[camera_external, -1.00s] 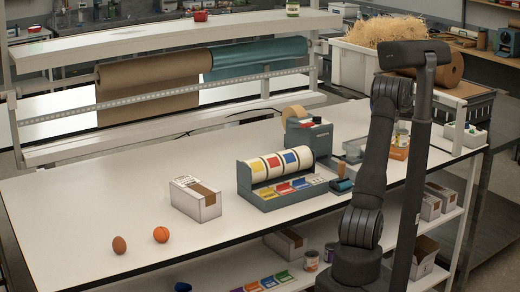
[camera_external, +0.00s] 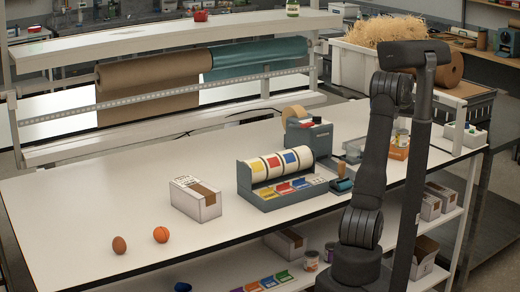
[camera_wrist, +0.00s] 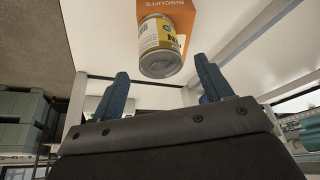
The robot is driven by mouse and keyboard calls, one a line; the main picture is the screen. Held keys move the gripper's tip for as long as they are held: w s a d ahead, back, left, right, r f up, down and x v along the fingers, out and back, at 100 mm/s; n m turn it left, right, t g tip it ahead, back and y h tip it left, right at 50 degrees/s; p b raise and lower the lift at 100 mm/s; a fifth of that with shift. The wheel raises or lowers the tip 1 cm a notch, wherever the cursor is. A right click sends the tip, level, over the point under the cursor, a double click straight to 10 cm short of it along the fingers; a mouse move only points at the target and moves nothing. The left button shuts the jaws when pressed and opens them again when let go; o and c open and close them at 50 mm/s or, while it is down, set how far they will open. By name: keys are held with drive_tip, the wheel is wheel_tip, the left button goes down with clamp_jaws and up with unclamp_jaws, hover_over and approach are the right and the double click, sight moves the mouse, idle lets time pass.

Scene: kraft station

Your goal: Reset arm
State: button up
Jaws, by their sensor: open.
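My gripper (camera_wrist: 163,85) shows in the wrist view with its two blue fingers apart and nothing between them. Past the fingertips is a can with a yellow and white label (camera_wrist: 158,38), in front of an orange biscuits box (camera_wrist: 184,14). In the external view my arm stands upright at the right, and my gripper cannot be made out there.
A bin of straw (camera_external: 352,66) stands behind. The table's left side is mostly clear.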

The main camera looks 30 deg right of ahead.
drive_tip(key=v, duration=0.6)
drive_tip(key=x, duration=1.2)
drive_tip(key=shift+d+f, duration=0.1)
wheel_tip(320, 180, up, 4)
drive_tip(key=shift+f, duration=0.1)
drive_tip(key=s+r, duration=0.7)
drive_tip(key=s, duration=0.4)
wheel_tip(320, 180, up, 5)
drive_tip(key=n+t+y, duration=0.1)
drive_tip(key=n, duration=0.3)
hover_over(403, 130)
drive_tip(key=w+a, duration=0.6)
drive_tip(key=a, duration=0.3)
drive_tip(key=w+a+n+y, duration=0.1)
drive_tip(key=w+a+n, duration=0.2)
drive_tip(key=w+a, duration=1.1)
drive_tip(key=shift+w+a+t, duration=0.3)
drive_tip(key=shift+a, duration=0.6)
